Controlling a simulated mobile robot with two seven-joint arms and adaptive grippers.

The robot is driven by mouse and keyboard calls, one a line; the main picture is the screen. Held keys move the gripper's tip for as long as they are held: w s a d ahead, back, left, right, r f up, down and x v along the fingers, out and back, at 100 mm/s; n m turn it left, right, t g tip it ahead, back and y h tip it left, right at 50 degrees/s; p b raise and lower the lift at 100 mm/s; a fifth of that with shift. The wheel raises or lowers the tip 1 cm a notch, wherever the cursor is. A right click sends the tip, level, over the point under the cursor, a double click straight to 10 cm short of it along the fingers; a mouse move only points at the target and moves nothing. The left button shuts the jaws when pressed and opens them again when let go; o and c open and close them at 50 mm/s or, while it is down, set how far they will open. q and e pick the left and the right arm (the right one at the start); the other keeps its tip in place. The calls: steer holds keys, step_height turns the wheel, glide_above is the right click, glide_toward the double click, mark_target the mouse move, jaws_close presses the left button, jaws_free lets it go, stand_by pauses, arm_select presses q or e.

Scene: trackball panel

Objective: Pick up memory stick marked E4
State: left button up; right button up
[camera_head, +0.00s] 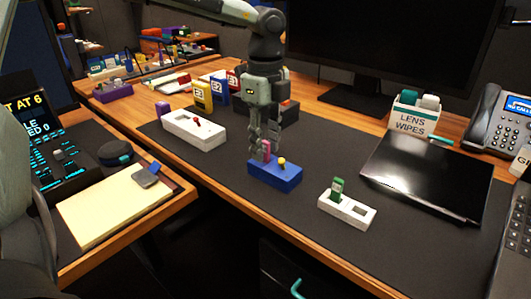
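A small pink stick (267,147) stands upright at the left end of a blue block (275,174) that also has a yellow knob (282,161). A green stick (337,187) stands in a white block (347,210) to the right. I cannot read an E4 mark on either stick. My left gripper (262,143) points down over the blue block. Its fingertips are right at the pink stick and partly overlap it; whether they are closed on it is unclear. My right gripper is not in view.
A white box with a red lever (194,130) stands to the left. Yellow (202,96), blue and red marked upright items stand behind it. A lens wipes box (413,115), black tablet (428,175), phone (499,118) and monitor stand to the right. The dark mat's front edge is clear.

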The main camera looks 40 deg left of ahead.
arm_select(q)
steer(key=shift+c, duration=1)
jaws_close()
steer(key=shift+r, duration=0.1)
